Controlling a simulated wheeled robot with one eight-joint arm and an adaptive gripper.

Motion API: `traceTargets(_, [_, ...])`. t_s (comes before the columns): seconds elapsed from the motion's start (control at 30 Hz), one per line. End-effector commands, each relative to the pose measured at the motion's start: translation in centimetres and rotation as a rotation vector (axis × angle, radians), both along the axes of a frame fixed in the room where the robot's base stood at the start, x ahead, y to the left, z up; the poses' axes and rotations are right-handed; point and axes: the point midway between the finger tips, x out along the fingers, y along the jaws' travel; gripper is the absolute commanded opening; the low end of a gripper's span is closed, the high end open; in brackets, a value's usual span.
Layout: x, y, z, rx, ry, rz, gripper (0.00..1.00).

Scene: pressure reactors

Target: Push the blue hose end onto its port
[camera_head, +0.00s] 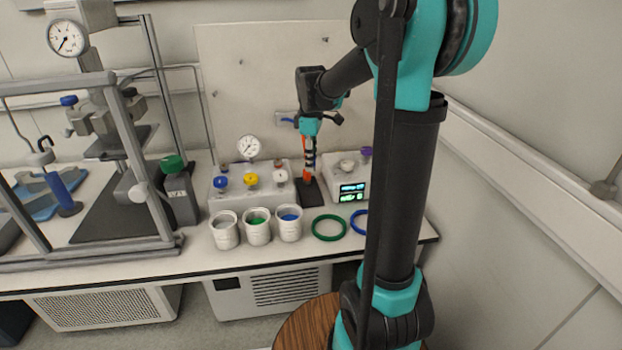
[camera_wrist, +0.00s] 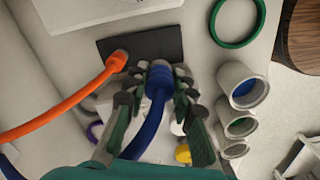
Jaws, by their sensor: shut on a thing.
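My gripper (camera_head: 309,127) points down above the black port block (camera_head: 310,191) at the back of the bench. In the wrist view my gripper (camera_wrist: 160,82) is shut on the blue hose end (camera_wrist: 158,70), with a finger on each side of it. The blue hose (camera_wrist: 150,125) runs back between the fingers. The blue end lies over the lower edge of the black block (camera_wrist: 165,42); I cannot tell whether it touches it. The orange hose (camera_wrist: 70,112) meets the block beside it. Its end (camera_wrist: 117,59) looks seated. The blue hose's port is hidden.
A white box with coloured knobs (camera_head: 250,186) and a box with a display (camera_head: 345,180) flank the block. White cups (camera_head: 257,233), a green ring (camera_head: 329,228) and a blue ring (camera_head: 358,221) lie in front. A metal frame (camera_head: 128,170) stands left.

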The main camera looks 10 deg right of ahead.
Motion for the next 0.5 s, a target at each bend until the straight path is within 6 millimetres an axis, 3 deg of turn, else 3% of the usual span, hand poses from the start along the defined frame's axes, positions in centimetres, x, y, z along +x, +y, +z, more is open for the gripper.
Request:
traceTargets(0.2, [0.0,0.0,5.4,0.0,0.0,0.0,0.0])
traceTargets(0.5, [0.0,0.0,9.2,0.0,0.0,0.0,0.0])
